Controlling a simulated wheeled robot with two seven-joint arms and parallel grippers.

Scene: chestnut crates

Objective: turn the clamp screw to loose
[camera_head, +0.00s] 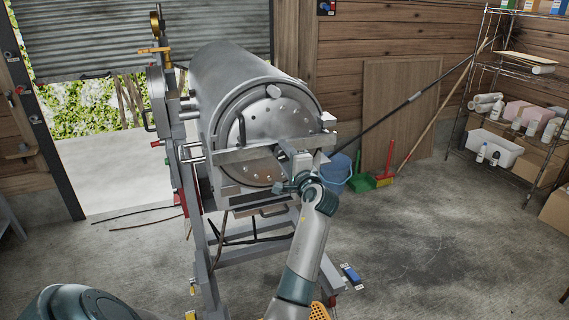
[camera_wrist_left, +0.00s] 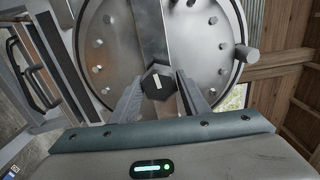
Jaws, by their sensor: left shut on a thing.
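The clamp screw (camera_wrist_left: 158,84) shows in the left wrist view as a dark hexagonal head with a white mark, at the middle of a flat metal crossbar (camera_wrist_left: 150,25). My left gripper (camera_wrist_left: 161,90) is shut on the screw head, one finger on each side. In the head view my left gripper (camera_head: 285,152) reaches the crossbar (camera_head: 243,154) in front of the round bolted door (camera_head: 255,172) of a big steel drum (camera_head: 232,78). There the gripper hides the screw. My right gripper is not in view.
The drum stands on a grey metal frame (camera_head: 203,262). A blue bucket (camera_head: 336,174), a green dustpan (camera_head: 363,182) and a red broom (camera_head: 384,177) are by the back wall. A wire shelf (camera_head: 514,62) stands at the right. The concrete floor at the right is clear.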

